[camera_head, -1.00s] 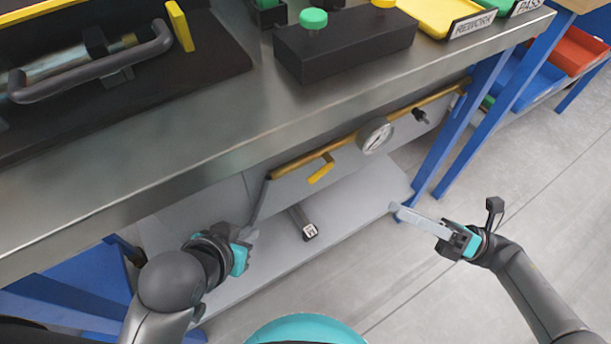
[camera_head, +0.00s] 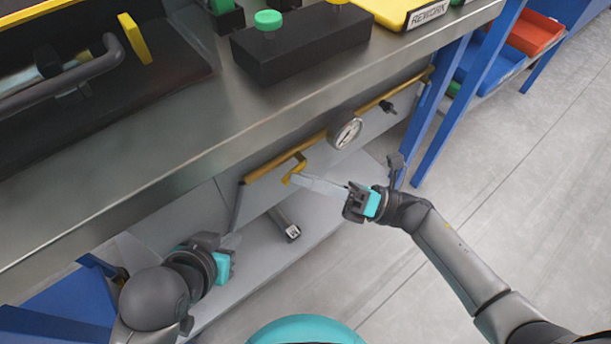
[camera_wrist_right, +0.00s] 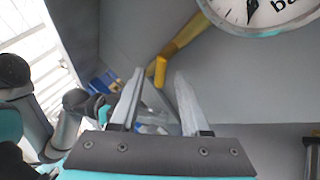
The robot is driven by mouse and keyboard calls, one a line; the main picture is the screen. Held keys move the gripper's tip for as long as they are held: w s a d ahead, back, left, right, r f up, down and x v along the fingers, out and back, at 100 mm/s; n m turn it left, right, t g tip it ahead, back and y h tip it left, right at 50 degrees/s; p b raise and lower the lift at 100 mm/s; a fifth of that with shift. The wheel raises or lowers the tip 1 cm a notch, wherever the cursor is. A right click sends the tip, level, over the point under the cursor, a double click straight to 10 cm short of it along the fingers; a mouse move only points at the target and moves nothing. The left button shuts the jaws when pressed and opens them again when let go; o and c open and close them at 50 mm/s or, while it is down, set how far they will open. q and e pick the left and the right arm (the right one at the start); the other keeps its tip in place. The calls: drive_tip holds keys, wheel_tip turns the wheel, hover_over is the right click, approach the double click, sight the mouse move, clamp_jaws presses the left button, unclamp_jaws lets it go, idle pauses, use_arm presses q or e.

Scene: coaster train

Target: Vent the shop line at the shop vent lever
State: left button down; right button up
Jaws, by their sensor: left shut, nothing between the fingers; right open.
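The yellow shop vent lever (camera_head: 294,169) hangs from the brass pipe (camera_head: 325,133) on the grey panel under the bench. In the right wrist view the lever (camera_wrist_right: 160,72) shows between the two fingertips in the picture; I cannot tell whether it lies between them in depth. My right gripper (camera_head: 297,181) is open, its long pale fingers reaching left to the lever's lower end; contact is unclear. The right gripper (camera_wrist_right: 158,85) also shows in its wrist view. My left gripper (camera_head: 233,242) is shut and empty, low at the left, apart from the lever.
A round gauge (camera_head: 345,132) sits on the pipe right of the lever, with a dark fitting (camera_head: 387,106) beyond it. The steel bench top (camera_head: 190,135) overhangs the panel. A blue leg (camera_head: 437,110) stands at right. A grey lower shelf (camera_head: 262,262) lies beneath.

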clamp_jaws()
idle(0.4)
